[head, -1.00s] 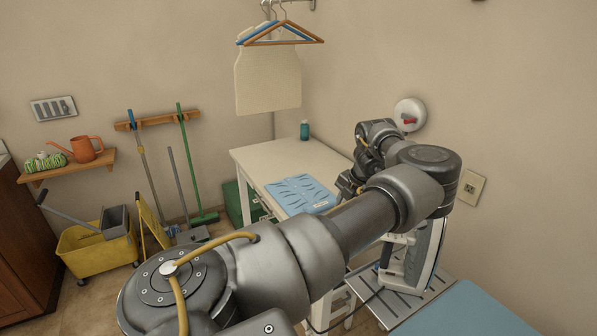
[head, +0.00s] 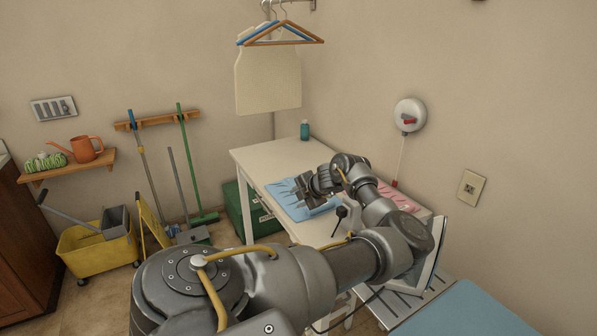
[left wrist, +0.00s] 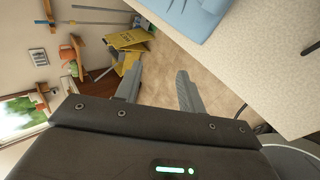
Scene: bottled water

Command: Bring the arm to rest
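My left arm reaches in from the bottom left of the head view and bends back over the white table (head: 262,160). My left gripper (head: 292,192) is above the blue patterned cloth (head: 290,208) on that table and points left. In the left wrist view the two fingers of my left gripper (left wrist: 157,92) stand apart with only floor showing between them. It holds nothing. A corner of the white table (left wrist: 270,70) and part of the blue cloth (left wrist: 192,15) show to the right of the fingers. My right gripper is not in view.
An iron (head: 432,258) stands at the end of the blue ironing board (head: 465,312), close to my left arm. A pink cloth (head: 399,199) lies on the table's right. A teal bottle (head: 305,130) stands at its back. A yellow mop bucket (head: 88,250) is on the left floor.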

